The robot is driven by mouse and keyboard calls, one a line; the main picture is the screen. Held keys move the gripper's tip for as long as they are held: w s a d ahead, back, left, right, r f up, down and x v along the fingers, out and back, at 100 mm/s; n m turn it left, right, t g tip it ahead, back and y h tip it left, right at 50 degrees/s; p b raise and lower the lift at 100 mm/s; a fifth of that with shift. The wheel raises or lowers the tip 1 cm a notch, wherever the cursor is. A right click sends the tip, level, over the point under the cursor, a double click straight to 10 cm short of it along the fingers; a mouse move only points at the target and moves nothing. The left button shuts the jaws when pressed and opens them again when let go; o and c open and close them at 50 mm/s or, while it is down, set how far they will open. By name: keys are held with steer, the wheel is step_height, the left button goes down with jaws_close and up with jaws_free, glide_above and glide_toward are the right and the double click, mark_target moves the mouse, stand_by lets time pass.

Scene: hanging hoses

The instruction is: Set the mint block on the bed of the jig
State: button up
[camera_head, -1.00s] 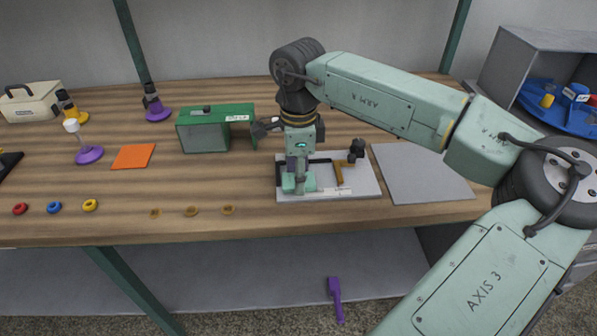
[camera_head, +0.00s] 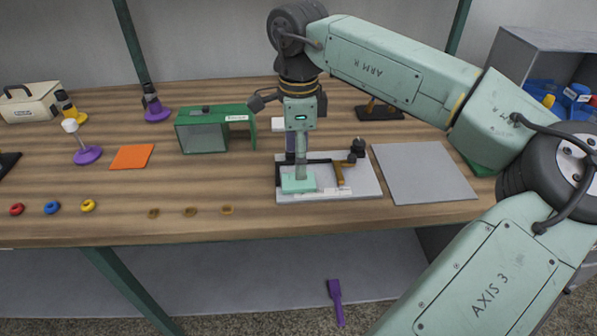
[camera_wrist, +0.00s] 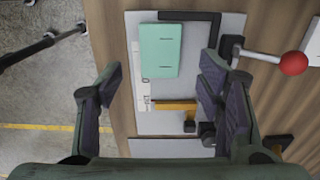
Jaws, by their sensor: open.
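The mint block (camera_head: 298,187) lies flat on the bed of the jig (camera_head: 362,187), at its front left in the head view. In the wrist view the mint block (camera_wrist: 160,50) sits inside a black L-shaped fence (camera_wrist: 214,30), with a gap between it and the fence's right arm. A ruler-like strip (camera_wrist: 142,75) runs along its left side. My gripper (camera_head: 296,166) points down above the block. In the wrist view my gripper (camera_wrist: 161,88) has its fingers wide apart with nothing between them; the block shows beyond the fingertips.
An amber clamp bar (camera_head: 340,172) and a black knob (camera_head: 357,147) stand on the jig's right side. A red-balled lever (camera_wrist: 292,63) shows in the wrist view. A green housing (camera_head: 203,137) stands behind left. A bare grey plate (camera_head: 424,174) lies to the right.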

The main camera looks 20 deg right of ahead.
step_height(320, 180, up, 7)
steer(key=shift+b, duration=0.4)
